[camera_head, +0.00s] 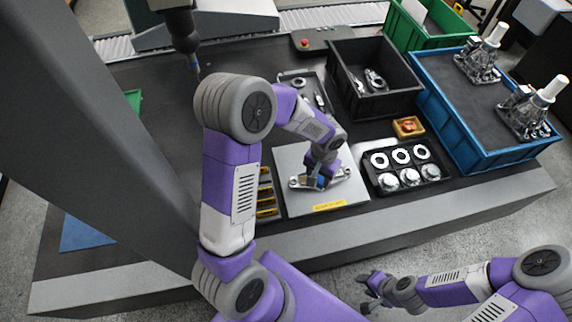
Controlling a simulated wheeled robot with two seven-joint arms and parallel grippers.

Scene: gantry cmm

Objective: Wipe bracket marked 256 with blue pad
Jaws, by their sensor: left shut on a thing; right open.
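A metal bracket (341,174) lies on a light grey plate (296,203) that has a yellow label on its front edge. No number can be read on the bracket. My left gripper (318,181) is over the middle of the bracket, shut on a small blue pad (321,183). The pad is at the bracket's upper surface, but the gripper partly hides it and I cannot tell whether they touch. My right gripper (369,290) is open and empty, in front of the table's front edge.
A black tray of round parts (407,187) is right of the plate, with a small yellow box (408,127) behind it. Black (372,107), blue (492,158) and green (417,38) bins stand farther back. Yellow-marked slots (266,197) lie left of the plate. A dark probe column (184,35) hangs above the table.

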